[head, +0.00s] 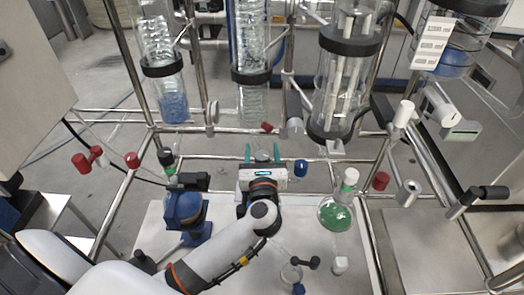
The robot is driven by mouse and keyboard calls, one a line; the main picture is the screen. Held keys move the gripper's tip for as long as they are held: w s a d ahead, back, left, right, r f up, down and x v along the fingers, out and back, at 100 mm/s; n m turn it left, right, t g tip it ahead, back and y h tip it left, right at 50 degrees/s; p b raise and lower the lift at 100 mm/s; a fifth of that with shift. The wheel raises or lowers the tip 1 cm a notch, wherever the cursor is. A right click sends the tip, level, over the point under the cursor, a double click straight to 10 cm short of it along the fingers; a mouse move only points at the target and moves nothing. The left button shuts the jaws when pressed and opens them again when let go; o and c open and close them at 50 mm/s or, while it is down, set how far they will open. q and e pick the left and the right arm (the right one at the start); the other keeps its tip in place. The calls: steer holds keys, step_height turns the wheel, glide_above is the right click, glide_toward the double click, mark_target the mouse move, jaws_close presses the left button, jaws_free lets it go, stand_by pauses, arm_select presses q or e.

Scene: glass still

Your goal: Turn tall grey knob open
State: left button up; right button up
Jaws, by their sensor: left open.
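A grey upright knob (294,108), which looks like the tall grey knob, is on the glass still just right of the middle column, above my left gripper in the head view. Which way it is turned is too small to tell. My left gripper (262,152) is open, its two green-tipped fingers pointing away from me. It is below and left of the grey knob and apart from it. A small clear glass part shows between or behind the fingers; I cannot tell which. My right gripper is not in view.
Metal frame bars cross around the still. A blue knob (301,168) is right of the gripper. A flask with green contents (335,214) stands further right. A blue device (187,216) stands left of my arm. Red knobs (132,160) are at left.

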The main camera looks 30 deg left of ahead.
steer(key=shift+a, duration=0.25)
arm_select(q)
steer(key=shift+c, duration=0.7)
steer(key=c, duration=0.8)
steer(key=shift+f+n+g+y+b, duration=0.15)
steer(key=shift+n+g+y+b, duration=0.7)
steer(key=shift+y, duration=0.35)
steer(key=shift+c, duration=0.2)
steer(key=shift+s+a+n+g+y+b, duration=0.15)
steer(key=shift+n+g+y+b, duration=0.25)
steer(key=shift+n+g+y, duration=0.25)
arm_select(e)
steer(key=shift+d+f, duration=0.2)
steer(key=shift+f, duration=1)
arm_select(q)
steer(key=o, duration=1)
